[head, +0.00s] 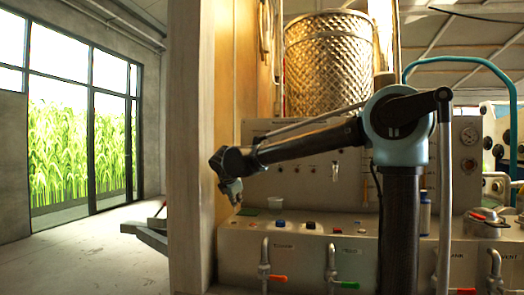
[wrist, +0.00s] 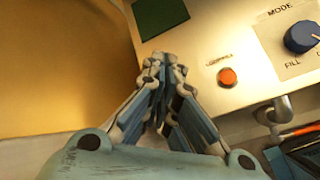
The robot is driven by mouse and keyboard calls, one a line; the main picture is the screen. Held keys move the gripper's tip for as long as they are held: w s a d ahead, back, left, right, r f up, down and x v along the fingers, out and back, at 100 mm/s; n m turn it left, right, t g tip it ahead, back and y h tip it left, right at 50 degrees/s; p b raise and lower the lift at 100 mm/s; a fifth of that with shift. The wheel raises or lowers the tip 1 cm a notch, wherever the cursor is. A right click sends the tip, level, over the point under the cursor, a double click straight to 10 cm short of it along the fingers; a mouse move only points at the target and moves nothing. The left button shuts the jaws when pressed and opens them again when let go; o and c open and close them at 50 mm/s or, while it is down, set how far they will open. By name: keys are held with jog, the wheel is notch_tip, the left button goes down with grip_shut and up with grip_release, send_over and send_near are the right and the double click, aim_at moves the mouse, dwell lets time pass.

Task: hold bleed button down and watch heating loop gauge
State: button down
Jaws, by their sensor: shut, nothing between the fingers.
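My gripper (head: 232,191) hangs fingers down at the left end of the grey control console (head: 300,262), beside the wooden post. It is shut and empty; its fingertips also show in the wrist view (wrist: 162,66). There they point at the console's left edge, left of a round orange-red button (wrist: 227,77) whose small label I cannot read surely. A blue MODE knob (wrist: 302,37) is right of that button. No bleed label is readable in either view. A round dial gauge (head: 469,137) shows at the right of the back panel; its reading and label are too small to tell.
Orange (head: 277,278) and green (head: 348,285) lever handles stick out along the console front. The wooden post (head: 191,150) stands close to my gripper's left. Open floor lies farther left.

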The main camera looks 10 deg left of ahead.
aim_at(234, 223)
dwell(0.7)
notch_tip(234, 223, up, 4)
jog(key=shift+w+f, duration=0.1)
jog(key=shift+f, duration=0.15)
jog(key=shift+f, duration=4.3)
jog(key=shift+f, duration=0.1)
jog(key=shift+f, duration=0.25)
